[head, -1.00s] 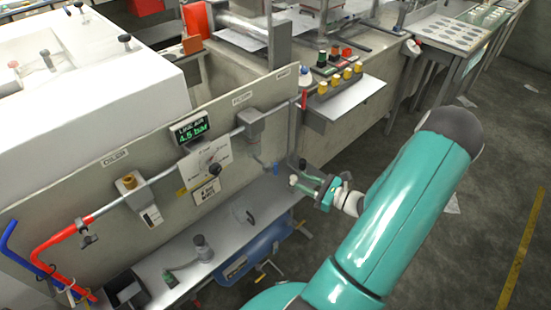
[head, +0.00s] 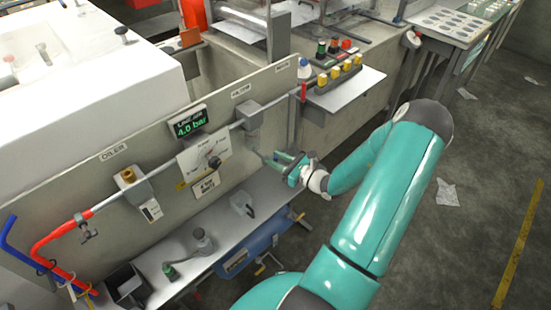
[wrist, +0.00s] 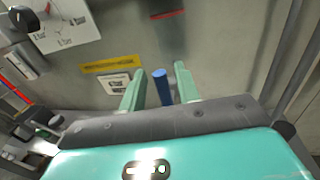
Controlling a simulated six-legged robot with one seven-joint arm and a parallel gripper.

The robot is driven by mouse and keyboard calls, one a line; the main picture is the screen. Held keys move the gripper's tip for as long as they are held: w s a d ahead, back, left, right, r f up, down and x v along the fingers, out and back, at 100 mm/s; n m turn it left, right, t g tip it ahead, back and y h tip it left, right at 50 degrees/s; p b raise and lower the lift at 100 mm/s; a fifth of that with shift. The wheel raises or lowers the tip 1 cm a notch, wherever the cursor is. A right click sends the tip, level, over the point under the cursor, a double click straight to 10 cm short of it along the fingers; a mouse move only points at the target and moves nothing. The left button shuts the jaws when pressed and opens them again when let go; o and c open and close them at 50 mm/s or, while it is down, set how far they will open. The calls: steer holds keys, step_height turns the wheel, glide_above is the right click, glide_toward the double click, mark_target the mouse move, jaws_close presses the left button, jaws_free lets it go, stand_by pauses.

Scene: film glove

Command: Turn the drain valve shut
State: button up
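The drain valve's blue handle (wrist: 162,88) shows in the wrist view. It stands between the two pale green fingers of my gripper (wrist: 159,90), with a gap on each side, so the gripper is open around it and not shut on it. In the head view my gripper (head: 283,160) is at the panel, below the grey filter housing (head: 251,114). I cannot make out the blue handle there; the fingers seem to cover it. Whether the fingertips reach past the handle is hard to tell.
A pressure display (head: 189,121) reads 4.0 bar, above a white dial plate (head: 206,157). A button box (head: 342,75) stands to the right.

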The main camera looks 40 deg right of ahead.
steer(key=shift+w, duration=0.4)
jaws_close()
